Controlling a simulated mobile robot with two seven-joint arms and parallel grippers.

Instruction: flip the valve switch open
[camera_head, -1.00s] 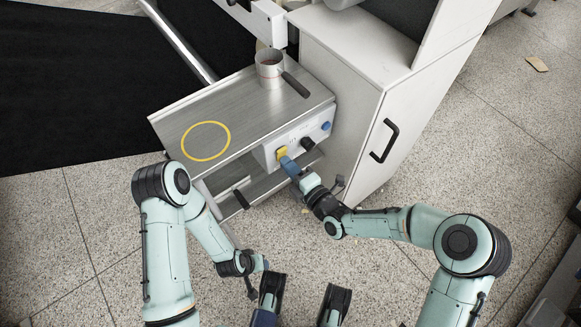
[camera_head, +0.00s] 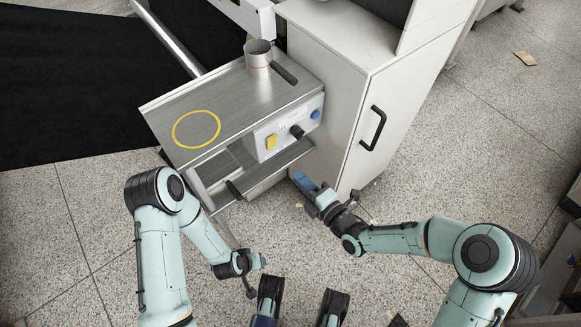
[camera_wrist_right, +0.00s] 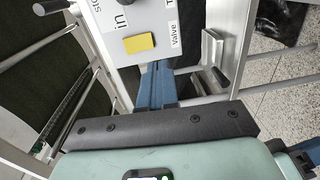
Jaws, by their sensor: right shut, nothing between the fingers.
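The yellow valve switch (camera_head: 271,142) is on the white control panel (camera_head: 288,130) at the front of the metal machine. In the right wrist view the yellow switch (camera_wrist_right: 139,43) sits beside a "Valve" label; its tilt is hard to read. My right gripper (camera_head: 301,180) has blue fingers, shut and empty, below and to the right of the panel, apart from the switch. Its fingers (camera_wrist_right: 157,85) also show below the switch in the right wrist view. My left arm's end (camera_head: 262,261) is at lower centre; its fingers are not clear.
A black knob (camera_head: 297,131) and a blue knob (camera_head: 315,115) are right of the switch. A metal cup (camera_head: 258,55) and a yellow ring (camera_head: 196,129) are on the machine top. A white cabinet (camera_head: 345,110) stands right. Speckled floor lies open in front.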

